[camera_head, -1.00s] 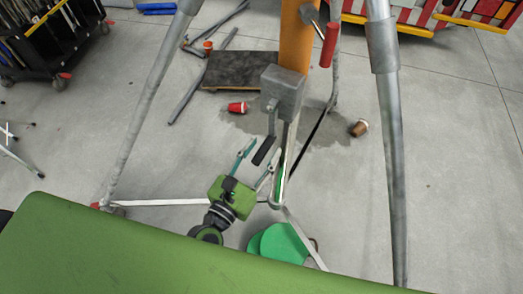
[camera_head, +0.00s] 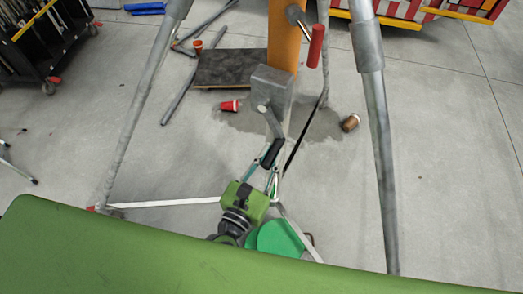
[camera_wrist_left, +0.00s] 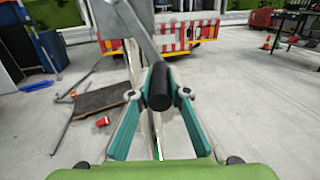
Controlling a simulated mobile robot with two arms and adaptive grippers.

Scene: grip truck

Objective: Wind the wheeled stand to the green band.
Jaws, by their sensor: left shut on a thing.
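The wheeled stand has an orange column (camera_head: 283,38), splayed grey legs and a grey gear box (camera_head: 271,88). A crank arm (camera_head: 274,122) hangs from the box, tilted down, and ends in a black grip (camera_head: 270,153). My left gripper (camera_head: 268,162) is shut on this crank grip. In the left wrist view the black grip (camera_wrist_left: 159,88) lies between the two teal fingers. I cannot make out the band in the head view. My right gripper is not in view.
A red-handled lever (camera_head: 316,46) sticks out from the column. A dark board (camera_head: 230,68), loose pipes, a red cup (camera_head: 229,106) and a brown cup (camera_head: 350,122) lie on the floor behind. A black cart (camera_head: 50,40) stands at the upper left.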

